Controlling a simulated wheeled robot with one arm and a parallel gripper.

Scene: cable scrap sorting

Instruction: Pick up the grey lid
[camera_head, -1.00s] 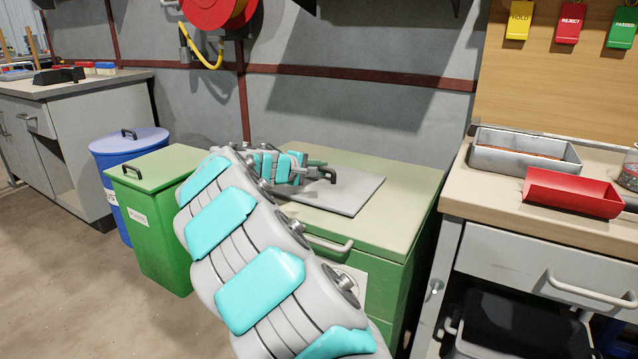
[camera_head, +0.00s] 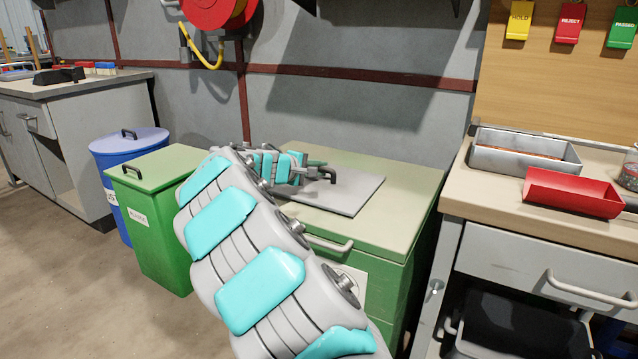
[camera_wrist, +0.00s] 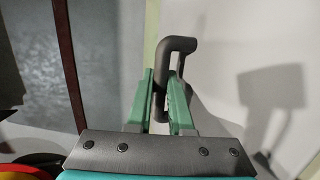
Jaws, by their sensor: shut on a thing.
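The grey lid (camera_head: 350,196) is a flat square plate lying on top of the green cabinet in the head view. It also shows as a pale surface in the wrist view (camera_wrist: 215,65). It has a dark bent handle (camera_wrist: 178,46) that stands up from it. My gripper (camera_wrist: 163,100) has green fingers, and they are shut on the handle, one on each side of it. In the head view my gripper (camera_head: 312,172) is at the handle, partly hidden by my arm. I cannot tell any gap between the lid and the cabinet top.
The green cabinet (camera_head: 405,195) has a handle on its front. A green lidded bin (camera_head: 165,225) and a blue lidded bin (camera_head: 118,153) stand to its left. On the right, a workbench (camera_head: 480,205) holds a grey tray (camera_head: 510,158) and a red tray (camera_head: 570,197). A wall stands behind.

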